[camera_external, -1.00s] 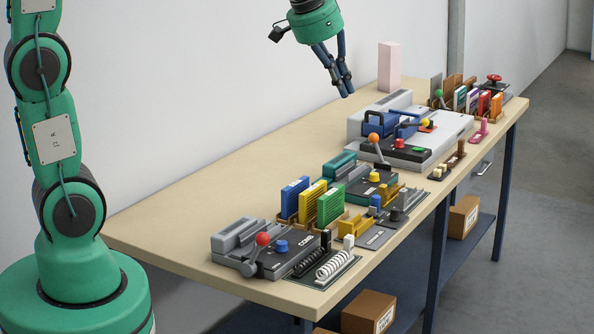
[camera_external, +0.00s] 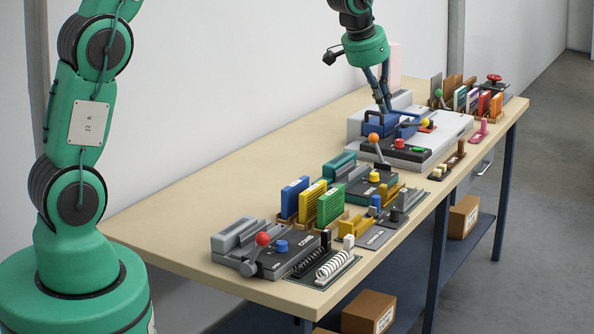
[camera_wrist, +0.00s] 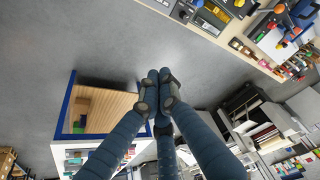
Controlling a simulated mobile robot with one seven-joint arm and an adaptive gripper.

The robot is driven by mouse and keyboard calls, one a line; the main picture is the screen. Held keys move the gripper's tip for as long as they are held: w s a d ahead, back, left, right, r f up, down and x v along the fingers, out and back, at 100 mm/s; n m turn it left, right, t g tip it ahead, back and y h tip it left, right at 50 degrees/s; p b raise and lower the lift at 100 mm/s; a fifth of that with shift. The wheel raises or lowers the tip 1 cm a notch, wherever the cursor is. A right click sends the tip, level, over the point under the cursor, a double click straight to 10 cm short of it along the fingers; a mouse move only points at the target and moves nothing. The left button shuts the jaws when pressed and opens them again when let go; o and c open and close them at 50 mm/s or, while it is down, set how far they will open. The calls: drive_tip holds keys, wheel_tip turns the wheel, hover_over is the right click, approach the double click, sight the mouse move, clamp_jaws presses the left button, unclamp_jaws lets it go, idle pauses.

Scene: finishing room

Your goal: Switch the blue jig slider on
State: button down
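A blue jig (camera_external: 375,130) sits on the large light-grey machine toward the far half of the bench. Its slider and the slider's setting are too small to make out. My gripper (camera_external: 386,108) points down just above or at the blue jig; I cannot tell whether it touches. In the wrist view my gripper (camera_wrist: 158,90) has its fingertips drawn together with nothing seen between them. The blue jig is not clear in that view.
An orange-knobbed lever (camera_external: 374,139) and a yellow-knobbed lever (camera_external: 424,123) stand close by the jig. A pale pink block (camera_external: 396,58) stands behind. Yellow, blue and green bins (camera_external: 330,205) and a grey red-knobbed device (camera_external: 263,240) lie nearer. The bench's left back (camera_external: 200,190) is clear.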

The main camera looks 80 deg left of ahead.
drive_tip(key=w+a+f+n+p, duration=0.1)
drive_tip(key=w+a+f, duration=0.4)
drive_tip(key=a+f, duration=0.55)
drive_tip(key=n+g+p, duration=0.1)
hover_over(375, 197)
wheel_tip(375, 197, down, 12)
drive_tip(key=shift+s+a+f, duration=0.15)
drive_tip(key=shift+a+f, duration=0.05)
drive_tip(key=shift+f, duration=0.05)
drive_tip(key=shift+f, duration=0.15)
drive_tip(key=shift+a+x, duration=0.2)
drive_tip(key=shift+x, duration=4.55)
drive_tip(key=shift+s+d, duration=1.3)
drive_tip(key=shift+d, duration=0.15)
